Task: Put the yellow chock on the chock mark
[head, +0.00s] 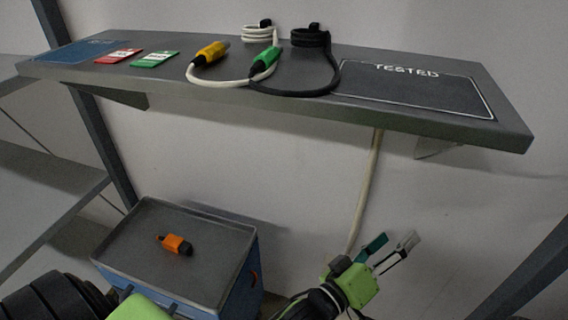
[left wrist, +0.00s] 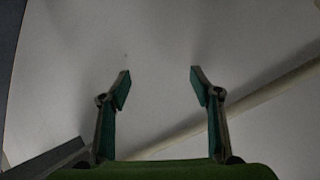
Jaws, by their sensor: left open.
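No yellow chock and no chock mark can be made out in either view. The only yellow thing is a plug (head: 210,52) on a white cable, lying on the grey shelf (head: 180,83). My left gripper (head: 393,245) is open and empty, below the shelf and in front of the pale wall, right of the cart. My right gripper is not in view.
The shelf also holds a green plug (head: 266,60), red (head: 118,56) and green (head: 155,59) tags, a blue mat (head: 75,52) and a dark "TESTED" mat (head: 415,90). An orange connector (head: 175,244) lies on the blue cart (head: 225,225). A pale cable (head: 368,180) hangs below the shelf.

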